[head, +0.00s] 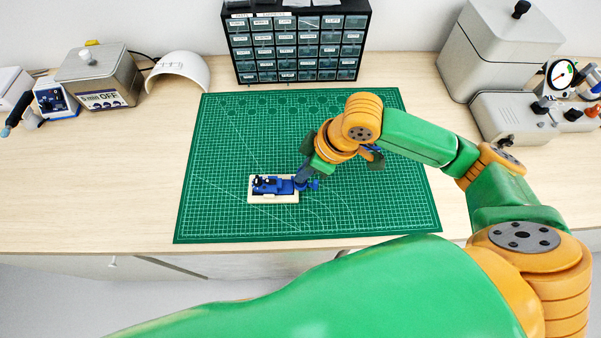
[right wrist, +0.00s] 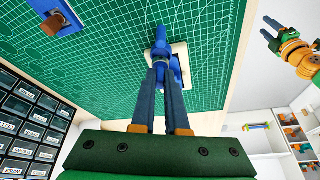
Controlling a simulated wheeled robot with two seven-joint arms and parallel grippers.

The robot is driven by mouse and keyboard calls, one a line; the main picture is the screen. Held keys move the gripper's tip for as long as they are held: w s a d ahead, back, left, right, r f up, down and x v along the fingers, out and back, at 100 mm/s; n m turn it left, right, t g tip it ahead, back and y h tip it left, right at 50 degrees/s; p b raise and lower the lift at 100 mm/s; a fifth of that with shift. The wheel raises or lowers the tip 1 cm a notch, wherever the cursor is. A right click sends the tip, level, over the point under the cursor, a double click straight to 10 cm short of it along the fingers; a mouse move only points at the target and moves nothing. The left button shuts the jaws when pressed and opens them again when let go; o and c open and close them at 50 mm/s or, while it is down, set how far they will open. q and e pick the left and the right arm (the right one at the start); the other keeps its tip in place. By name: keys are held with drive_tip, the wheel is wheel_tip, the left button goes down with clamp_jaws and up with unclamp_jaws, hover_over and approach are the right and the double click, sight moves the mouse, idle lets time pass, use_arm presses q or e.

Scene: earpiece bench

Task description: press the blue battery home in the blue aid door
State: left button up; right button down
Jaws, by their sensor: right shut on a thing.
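The blue aid (head: 268,185) lies on a small cream block (head: 287,199) on the green mat, and it shows partly behind my fingers in the right wrist view (right wrist: 176,68). My right gripper (head: 300,182) is at the aid's right end, pointing down. In the right wrist view its fingers (right wrist: 160,66) are closed together at a rounded blue part (right wrist: 161,46), which sits at the block's edge. I cannot tell the battery from the door there; the fingertips hide the contact.
The cutting mat (head: 220,140) is mostly clear. A drawer cabinet (head: 297,45) stands behind it. A grey box (head: 100,75) and white curved shell (head: 180,70) stand left; grey equipment (head: 500,50) stands right. A blue square stand with a brown piece (right wrist: 52,22) shows in the wrist view.

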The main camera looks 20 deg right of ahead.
drive_tip(key=shift+f+b, duration=0.55)
drive_tip(key=shift+f, duration=0.55)
idle(0.6)
drive_tip(key=c, duration=0.8)
unclamp_jaws()
drive_tip(key=shift+c, duration=0.2)
drive_tip(key=v, duration=0.7)
drive_tip(key=shift+s, duration=0.1)
